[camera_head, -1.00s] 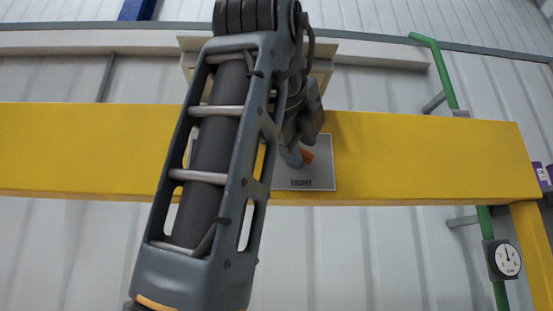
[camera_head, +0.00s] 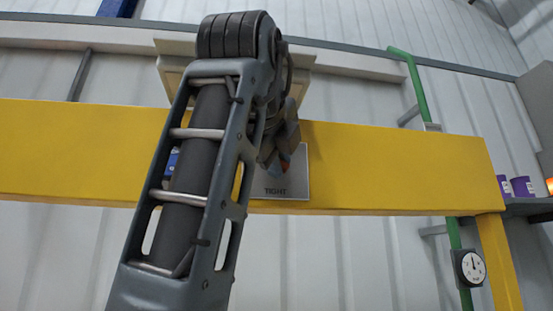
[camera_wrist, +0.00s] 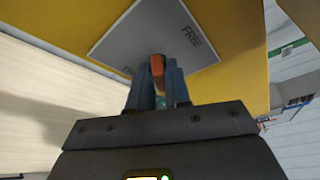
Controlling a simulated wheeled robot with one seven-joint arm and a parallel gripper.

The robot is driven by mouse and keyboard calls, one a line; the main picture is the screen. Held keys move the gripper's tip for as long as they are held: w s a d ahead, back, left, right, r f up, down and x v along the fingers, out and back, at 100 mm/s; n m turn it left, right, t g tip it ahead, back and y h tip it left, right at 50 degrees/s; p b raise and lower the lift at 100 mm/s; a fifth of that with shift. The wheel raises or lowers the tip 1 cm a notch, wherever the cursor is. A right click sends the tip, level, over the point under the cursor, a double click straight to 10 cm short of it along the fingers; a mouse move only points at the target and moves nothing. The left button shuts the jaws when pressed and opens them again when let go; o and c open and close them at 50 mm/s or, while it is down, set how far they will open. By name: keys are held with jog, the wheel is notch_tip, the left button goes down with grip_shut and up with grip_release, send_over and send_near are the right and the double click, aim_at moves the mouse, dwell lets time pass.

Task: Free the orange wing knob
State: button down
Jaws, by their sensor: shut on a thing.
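The orange wing knob (camera_wrist: 158,68) sits on a grey plate (camera_wrist: 150,38) fixed to the yellow beam. In the wrist view it lies between the two blue-grey fingers of my gripper (camera_wrist: 159,76), which is shut on it. The plate's word FREE shows in the wrist view, and the plate (camera_head: 301,178) shows the word TIGHT in the head view. There only a small bit of the knob (camera_head: 285,164) shows, as my wrist and fingers hide the rest. Its exact turn angle is hard to tell.
The yellow beam (camera_head: 400,160) runs across the head view. A pale box-like part (camera_head: 175,72) stands behind my arm. To the right are a green pipe (camera_head: 418,92), a round gauge (camera_head: 470,267) and purple cans (camera_head: 522,187) on a shelf.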

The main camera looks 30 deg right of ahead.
jog(key=shift+f, duration=0.1)
jog(key=shift+d+f+n+t+y+b, duration=0.2)
jog(key=shift+n+t+b, duration=1.15)
jog(key=shift+n, duration=2.8)
jog(key=shift+a+f+n+t+y+b, duration=0.1)
jog(key=shift+n+t+y+b, duration=0.3)
jog(key=shift+n+t+b, duration=2.4)
jog(key=shift+d+f+n+t+y+p, duration=0.15)
jog(key=shift+n+y+p, duration=0.2)
jog(key=shift+n, duration=5.2)
jog(key=shift+a+r+n, duration=0.1)
jog(key=shift+n, duration=0.2)
jog(key=c, duration=1.2)
grip_release()
jog(key=shift+o, duration=0.2)
jog(key=b+v, duration=0.1)
jog(key=v, duration=0.7)
jog(key=shift+b, duration=0.4)
